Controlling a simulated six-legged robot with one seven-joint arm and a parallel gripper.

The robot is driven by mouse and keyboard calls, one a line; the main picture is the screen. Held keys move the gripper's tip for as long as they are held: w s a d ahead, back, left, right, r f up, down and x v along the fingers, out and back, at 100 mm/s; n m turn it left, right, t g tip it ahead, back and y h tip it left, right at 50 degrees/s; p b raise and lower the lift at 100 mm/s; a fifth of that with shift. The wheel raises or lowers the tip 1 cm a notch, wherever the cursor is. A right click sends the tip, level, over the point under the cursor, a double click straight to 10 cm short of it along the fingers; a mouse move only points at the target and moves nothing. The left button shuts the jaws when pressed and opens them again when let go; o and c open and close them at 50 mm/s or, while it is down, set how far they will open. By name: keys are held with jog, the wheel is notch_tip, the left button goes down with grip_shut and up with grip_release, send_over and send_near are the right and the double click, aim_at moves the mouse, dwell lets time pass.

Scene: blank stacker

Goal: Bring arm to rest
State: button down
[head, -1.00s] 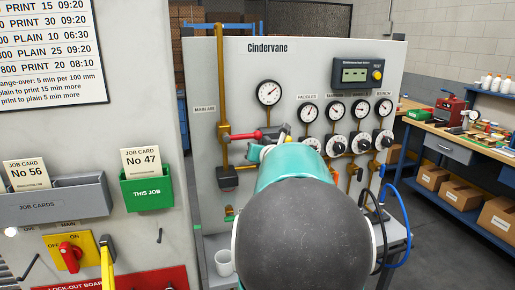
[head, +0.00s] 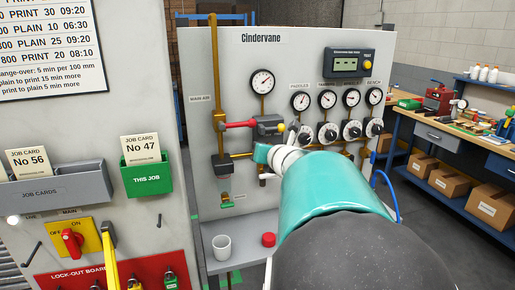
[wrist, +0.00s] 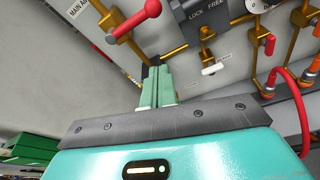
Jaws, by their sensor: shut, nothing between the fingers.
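My arm, teal with a dark rounded joint, reaches from the bottom right of the head view toward the Cindervane panel (head: 300,65). My gripper shows in the wrist view (wrist: 157,75) as two teal fingers close together, with nothing between them. In the head view only a small teal part of its end (head: 262,153) shows, left of the pale wrist; the rest is hidden. It appears in front of the panel, below the red-handled valve (head: 240,125). I cannot tell the exact gap to the panel. In the wrist view the red handle (wrist: 138,18) is above the fingertips.
A white cup (head: 222,247) and a red cap (head: 268,240) sit on the panel's shelf. Gauges and knobs (head: 327,132) line the panel right of my wrist. A blue hose (head: 390,195) hangs at right. The yellow switch plate (head: 85,240) and card holders (head: 60,185) are left.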

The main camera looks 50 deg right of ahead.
jog(key=shift+s+a, duration=0.15)
jog(key=shift+s, duration=0.15)
dwell(0.4)
jog(key=w+a+f+m+g+y, duration=0.1)
jog(key=a+f+m+g, duration=0.2)
jog(key=a+m, duration=1.55)
jog(key=s+a+f+m+g+y, duration=0.1)
jog(key=s+a+f+m+y, duration=0.1)
jog(key=a, duration=0.6)
jog(key=s+a+f+m+g+y, duration=0.2)
jog(key=s+a, duration=0.3)
jog(key=a, duration=0.3)
jog(key=s+a+f+m+g+y, duration=0.1)
jog(key=s+a+f+m+y, duration=0.1)
jog(key=a, duration=0.6)
notch_tip(320, 180, down, 2)
jog(key=shift+s+f+m+g+y, duration=0.3)
jog(key=shift+s+m+g, duration=0.1)
jog(key=shift+s+m, duration=0.55)
jog(key=shift+d, duration=0.1)
